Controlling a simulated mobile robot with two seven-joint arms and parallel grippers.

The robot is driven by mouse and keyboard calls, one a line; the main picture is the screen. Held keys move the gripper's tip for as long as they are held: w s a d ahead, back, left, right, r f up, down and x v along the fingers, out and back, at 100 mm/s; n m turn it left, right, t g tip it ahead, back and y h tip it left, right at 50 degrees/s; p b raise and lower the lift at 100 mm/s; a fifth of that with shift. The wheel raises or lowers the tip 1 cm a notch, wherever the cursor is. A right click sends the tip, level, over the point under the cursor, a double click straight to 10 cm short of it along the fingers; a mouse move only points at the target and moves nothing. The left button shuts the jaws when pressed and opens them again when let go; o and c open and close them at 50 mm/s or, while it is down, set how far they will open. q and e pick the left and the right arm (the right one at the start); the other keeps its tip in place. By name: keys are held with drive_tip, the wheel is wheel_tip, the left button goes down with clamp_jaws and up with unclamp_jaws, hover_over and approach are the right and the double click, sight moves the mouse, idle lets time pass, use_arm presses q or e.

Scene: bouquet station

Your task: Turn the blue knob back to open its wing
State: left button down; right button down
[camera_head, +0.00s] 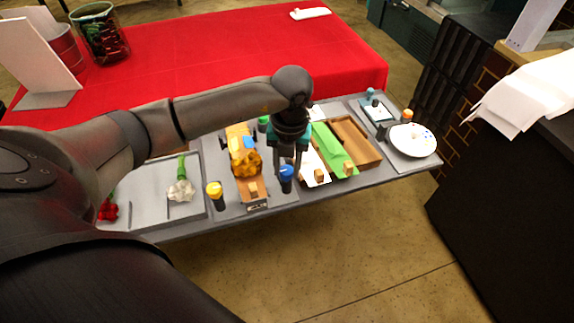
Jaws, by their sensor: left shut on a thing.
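The blue knob (287,172) stands near the front edge of the grey table, left of the white panel. My left gripper (288,166) points down over it, with its fingers shut on it. The gripper and the wrist hide part of the knob. A white panel (314,172) and a green panel (327,147) with small wooden blocks lie just right of the knob. I cannot tell which piece is the blue knob's wing. My right gripper is not in view.
A yellow-topped knob (215,190) stands left of the holder, and a green-topped one (263,123) behind it. A brown tray (368,153) and a white plate (412,141) are to the right. A grey tray (150,219) holds flowers at left. Red-covered table (200,50) lies behind.

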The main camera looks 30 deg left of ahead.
use_arm(q)
drive_tip(key=shift+m, duration=0.3)
drive_tip(key=m+b, duration=0.1)
drive_tip(key=m, duration=0.2)
drive_tip(key=shift+a+m+b, duration=0.1)
drive_tip(key=shift+m+b, duration=0.2)
drive_tip(key=m+b, duration=0.2)
drive_tip(key=m, duration=0.2)
drive_tip(key=shift+m, duration=0.3)
drive_tip(key=m+b, duration=0.2)
drive_tip(key=m, duration=0.3)
drive_tip(key=shift+t+b, duration=0.3)
drive_tip(key=shift+b, duration=0.05)
drive_tip(key=shift+a+m+b, duration=0.1)
drive_tip(key=shift+m+b, duration=0.85)
drive_tip(key=shift+m, duration=1.25)
drive_tip(key=shift+r, duration=0.1)
drive_tip(key=c, duration=0.5)
unclamp_jaws()
